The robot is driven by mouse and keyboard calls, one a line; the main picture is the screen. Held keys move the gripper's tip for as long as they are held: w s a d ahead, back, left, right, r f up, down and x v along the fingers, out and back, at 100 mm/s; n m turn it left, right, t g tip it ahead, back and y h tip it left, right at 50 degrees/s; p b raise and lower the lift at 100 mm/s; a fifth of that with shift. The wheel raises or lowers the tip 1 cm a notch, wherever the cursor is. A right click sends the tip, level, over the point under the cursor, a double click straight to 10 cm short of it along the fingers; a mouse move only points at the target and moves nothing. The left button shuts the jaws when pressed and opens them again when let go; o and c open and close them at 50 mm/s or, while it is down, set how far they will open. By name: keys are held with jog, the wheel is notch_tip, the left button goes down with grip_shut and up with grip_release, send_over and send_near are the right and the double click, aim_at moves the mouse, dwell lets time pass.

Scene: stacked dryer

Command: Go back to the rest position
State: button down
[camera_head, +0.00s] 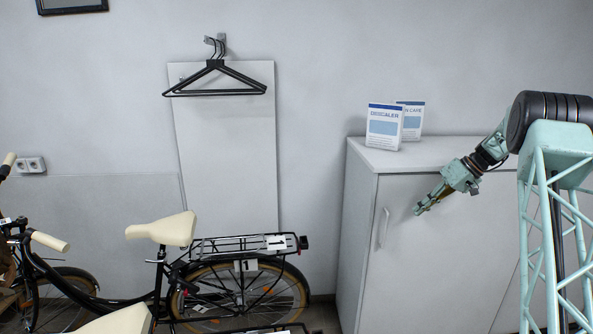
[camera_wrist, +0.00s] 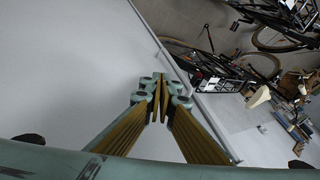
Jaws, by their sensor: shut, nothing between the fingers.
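My gripper (camera_head: 419,209) is at the right in the head view, in front of the white cabinet (camera_head: 430,260) and below its top edge. It points left and down, a little to the right of the cabinet's door handle (camera_head: 383,228). In the wrist view, the fingers of my gripper (camera_wrist: 161,88) are drawn together with nothing between them. Whether the fingers touch the cabinet cannot be told from the head view.
Boxes, one marked descaler (camera_head: 384,127), stand on the cabinet top. A bicycle (camera_head: 240,290) with a cream saddle stands at the left. Black hangers (camera_head: 214,80) hang on the wall panel (camera_head: 228,150). In the wrist view, bicycles (camera_wrist: 240,65) show at upper right.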

jog(key=s+a+r+m+h, duration=0.1)
jog(key=s+a+r, duration=0.5)
jog(key=a+r, duration=0.15)
jog(key=s+a+r+h, duration=0.1)
jog(key=s+a+r, duration=0.4)
jog(key=a+r, duration=0.3)
jog(key=s+a+r+g+h, duration=0.1)
jog(key=s+a+r, duration=0.45)
jog(key=s, duration=0.25)
jog(key=s+a+r+h, duration=0.1)
jog(key=s+a+r, duration=0.45)
jog(key=s, duration=0.35)
jog(key=s+a+r+m+h, duration=0.1)
jog(key=s+a, duration=0.2)
jog(key=s, duration=0.8)
jog(key=s+a+r+m, duration=0.15)
jog(key=s+a, duration=0.25)
jog(key=s, duration=0.8)
jog(key=s+f, duration=0.3)
jog(key=s, duration=0.6)
jog(key=s+f+t+h, duration=0.1)
jog(key=s+f, duration=0.2)
jog(key=s, duration=0.7)
jog(key=shift+a+t+h, duration=0.3)
jog(key=shift+a, duration=0.1)
